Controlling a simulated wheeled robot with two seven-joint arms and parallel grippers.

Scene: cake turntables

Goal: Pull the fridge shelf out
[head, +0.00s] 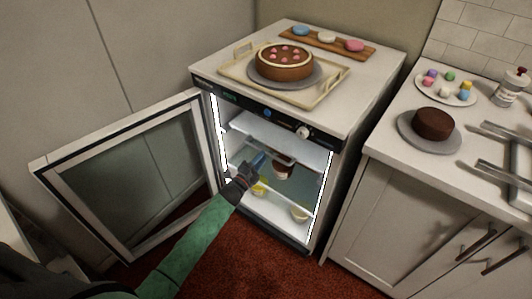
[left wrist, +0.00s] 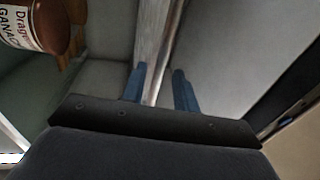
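The fridge (head: 318,153) stands open, with its glass door (head: 130,178) swung out to the left. A pale upper shelf (head: 285,138) sits inside it, with a light bar-like front piece (head: 283,158) below its front edge. My left gripper (head: 262,158) reaches into the opening at this front piece. In the left wrist view, my left gripper's blue fingers (left wrist: 160,88) are apart, with a thin metallic edge (left wrist: 166,45) between them. A gap shows on the right finger's side. My right gripper is not in view.
A jar with a dark lid-coloured body (head: 282,172) stands inside the fridge, and also shows in the left wrist view (left wrist: 45,25). A tray (head: 232,72) with a decorated cake is on top. A counter (head: 385,145) stands right.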

